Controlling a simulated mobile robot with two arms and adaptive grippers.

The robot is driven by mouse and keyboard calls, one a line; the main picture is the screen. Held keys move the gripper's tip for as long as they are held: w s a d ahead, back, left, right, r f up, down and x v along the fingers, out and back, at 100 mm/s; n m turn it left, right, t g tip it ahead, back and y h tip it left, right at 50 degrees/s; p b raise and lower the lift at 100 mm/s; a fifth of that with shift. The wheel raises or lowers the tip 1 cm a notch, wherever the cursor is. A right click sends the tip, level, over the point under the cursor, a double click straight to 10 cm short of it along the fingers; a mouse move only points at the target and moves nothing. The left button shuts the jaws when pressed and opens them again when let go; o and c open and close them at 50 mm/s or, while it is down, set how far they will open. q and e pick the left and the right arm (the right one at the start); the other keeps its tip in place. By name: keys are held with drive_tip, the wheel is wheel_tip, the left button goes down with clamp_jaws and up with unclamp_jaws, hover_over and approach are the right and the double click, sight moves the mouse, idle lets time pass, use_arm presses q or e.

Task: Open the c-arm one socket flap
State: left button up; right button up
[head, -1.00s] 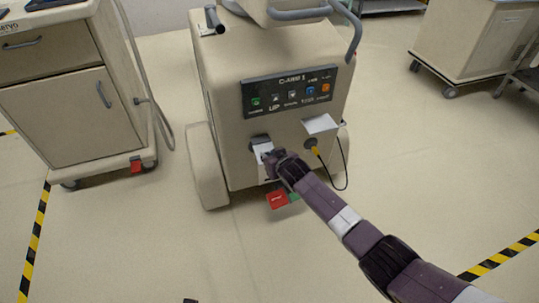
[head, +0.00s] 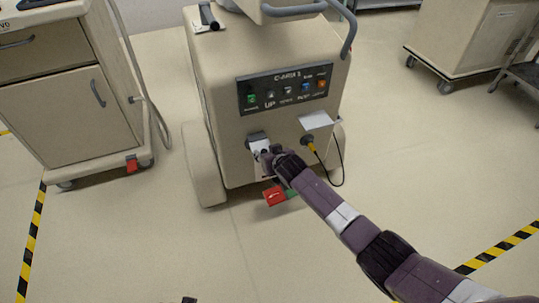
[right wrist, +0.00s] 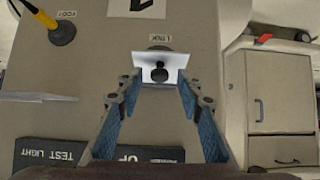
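The c-arm one cart (head: 225,115) is a beige cabinet with a dark button panel. Low on its front, left of the plugged socket, is a white socket flap (head: 259,145) below a dark socket mount. In the right wrist view, upside down, the white flap (right wrist: 145,62) has a dark knob (right wrist: 159,73) and a LINK label beside it. Its exact tilt is hard to tell. My right gripper (head: 264,157) is at this flap; in its wrist view (right wrist: 157,88) the fingers are apart, one on each side of the knob, not visibly closed on it. My left gripper is not clearly in view.
To the right, a yellow plug (head: 309,142) with a black cable sits in a second socket under a raised white flap (head: 316,120). A drawer cart (head: 65,110) stands left. Floor between is clear.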

drive_tip(key=v, duration=1.2)
drive_tip(key=shift+a+f, duration=0.1)
